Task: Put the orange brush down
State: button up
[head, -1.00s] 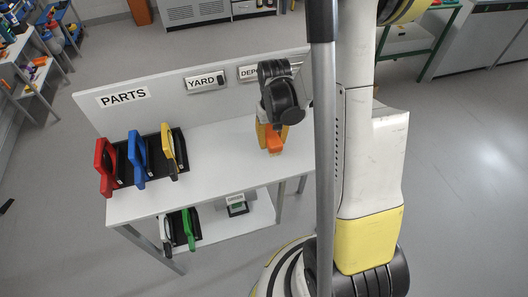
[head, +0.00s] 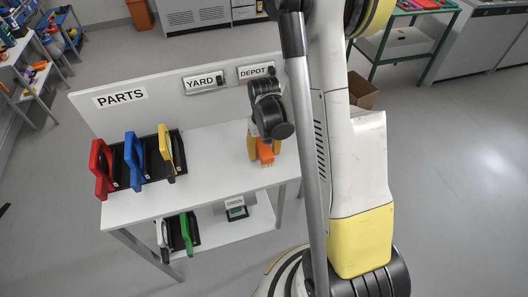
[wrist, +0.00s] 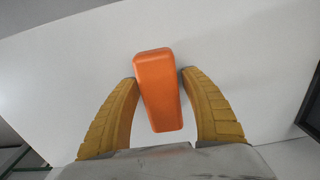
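The orange brush (head: 265,152) is at the right end of the white table's top (head: 215,160), below the DEPOT sign (head: 257,71). It also shows in the wrist view as a tapered orange block (wrist: 159,95). My gripper (head: 263,158) points down over it, with one yellow finger on each side. In the wrist view, the fingertips of my gripper (wrist: 159,76) press against both sides of the brush. The brush's underside is hidden, so I cannot tell whether it touches the tabletop.
Red (head: 101,168), blue (head: 133,160) and yellow (head: 166,150) handled things stand in a black rack at the table's left. White (head: 163,238) and green (head: 186,233) ones are on the lower shelf. The tabletop's middle is clear. A YARD sign (head: 200,82) is on the back panel.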

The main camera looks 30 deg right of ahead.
aim_at(263, 148)
jog(key=shift+r, duration=0.2)
notch_tip(263, 148, up, 12)
jog(key=p, duration=0.5)
jog(key=s+a+r+n+t, duration=0.3)
jog(key=s+a+r+t, duration=0.4)
jog(key=s+a+r, duration=0.3)
jog(key=a+r, duration=0.3)
jog(key=r, duration=0.3)
jog(key=shift+a+r, duration=0.15)
jog(key=shift+r, duration=0.05)
jog(key=shift+s+f+b, duration=0.1)
jog(key=shift+f+b, duration=0.05)
jog(key=shift+b, duration=0.2)
